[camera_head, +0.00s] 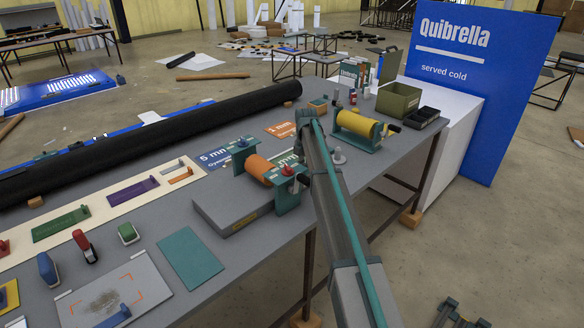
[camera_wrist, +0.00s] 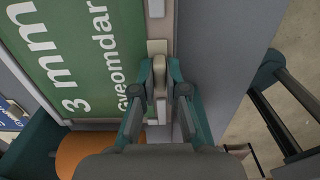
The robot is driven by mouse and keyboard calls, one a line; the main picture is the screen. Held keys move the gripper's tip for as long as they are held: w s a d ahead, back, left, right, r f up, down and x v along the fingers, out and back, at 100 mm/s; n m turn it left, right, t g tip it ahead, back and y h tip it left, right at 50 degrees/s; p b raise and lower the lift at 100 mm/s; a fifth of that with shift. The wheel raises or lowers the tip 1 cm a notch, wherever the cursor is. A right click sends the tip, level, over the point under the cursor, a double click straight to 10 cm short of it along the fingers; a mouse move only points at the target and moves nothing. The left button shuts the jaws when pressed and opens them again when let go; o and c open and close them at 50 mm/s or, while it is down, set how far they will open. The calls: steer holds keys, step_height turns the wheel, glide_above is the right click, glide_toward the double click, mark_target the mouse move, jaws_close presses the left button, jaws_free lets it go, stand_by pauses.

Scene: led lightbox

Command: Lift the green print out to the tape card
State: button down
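The green print (camera_wrist: 85,60) fills the left of the wrist view, with white "3 mm" lettering, lying in a pale frame. In the head view only a part of the green print (camera_head: 284,158) shows beside my arm. My gripper (camera_wrist: 160,85) is at the print's right edge, with its teal fingers close on both sides of a small pale knob (camera_wrist: 159,76). The fingers look shut on it. In the head view my arm hides the fingers. A cream card (camera_head: 100,207) with green, purple and orange strips, perhaps the tape card, lies on the table at the left.
An orange roll (camera_head: 259,168) in a teal stand is left of my arm, and a yellow roll (camera_head: 357,124) is to its right. Blue (camera_head: 214,157) and orange (camera_head: 282,130) prints lie nearby. A black roll (camera_head: 150,140) runs along the table's far side.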

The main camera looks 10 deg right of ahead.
steer(key=shift+r, duration=0.1)
steer(key=shift+r+p, duration=1.8)
steer(key=shift+r, duration=2.15)
